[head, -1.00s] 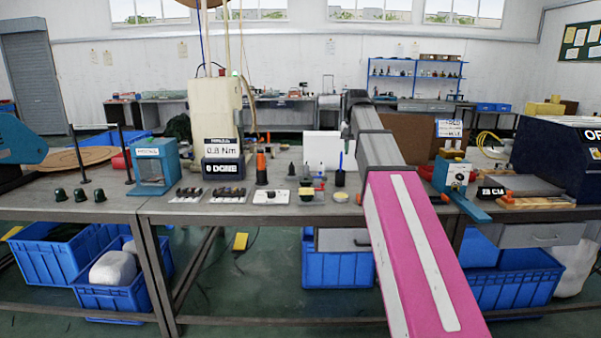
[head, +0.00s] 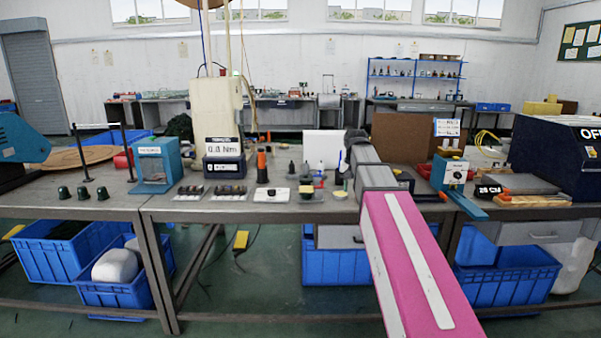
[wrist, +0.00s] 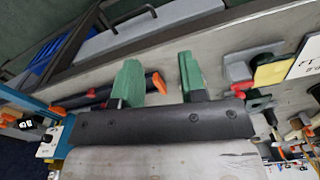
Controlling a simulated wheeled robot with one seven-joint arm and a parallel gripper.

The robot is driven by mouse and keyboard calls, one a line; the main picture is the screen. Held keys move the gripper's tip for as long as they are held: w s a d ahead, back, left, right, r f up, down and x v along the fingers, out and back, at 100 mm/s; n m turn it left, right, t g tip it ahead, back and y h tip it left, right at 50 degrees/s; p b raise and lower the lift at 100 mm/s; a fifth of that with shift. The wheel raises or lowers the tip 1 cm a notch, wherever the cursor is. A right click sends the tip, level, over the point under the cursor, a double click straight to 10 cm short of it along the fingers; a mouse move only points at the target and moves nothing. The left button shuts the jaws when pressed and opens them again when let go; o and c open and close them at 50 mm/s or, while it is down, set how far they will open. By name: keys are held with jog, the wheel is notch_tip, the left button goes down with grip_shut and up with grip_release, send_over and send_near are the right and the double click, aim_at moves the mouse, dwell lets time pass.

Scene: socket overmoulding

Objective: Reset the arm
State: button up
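My pink and grey arm reaches forward over the middle workbench (head: 430,214) in the head view. Its dark far end is low over the bench, and my gripper is hidden there behind the arm's links. In the wrist view, my gripper (wrist: 159,66) shows two green fingers with a clear gap between them. It is open, and nothing is held. A black tool with orange ends (wrist: 88,101) lies on the bench beyond the fingers. I cannot tell its height below them.
A teal box (head: 154,163), a labelled driver unit (head: 223,160) and several small parts stand left of the arm. A blue and white device (head: 455,174) and a dark blue machine (head: 560,155) stand to the right. Blue crates (head: 335,267) sit under the bench.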

jog(key=s+f, duration=0.6)
jog(key=f, duration=0.4)
jog(key=s+f+n, duration=0.1)
jog(key=s+f, duration=0.6)
jog(key=f, duration=0.4)
jog(key=s+f+n, duration=0.1)
jog(key=s+f, duration=0.6)
jog(key=f, duration=0.3)
jog(key=shift+s+f, duration=0.25)
jog(key=shift+f, duration=0.15)
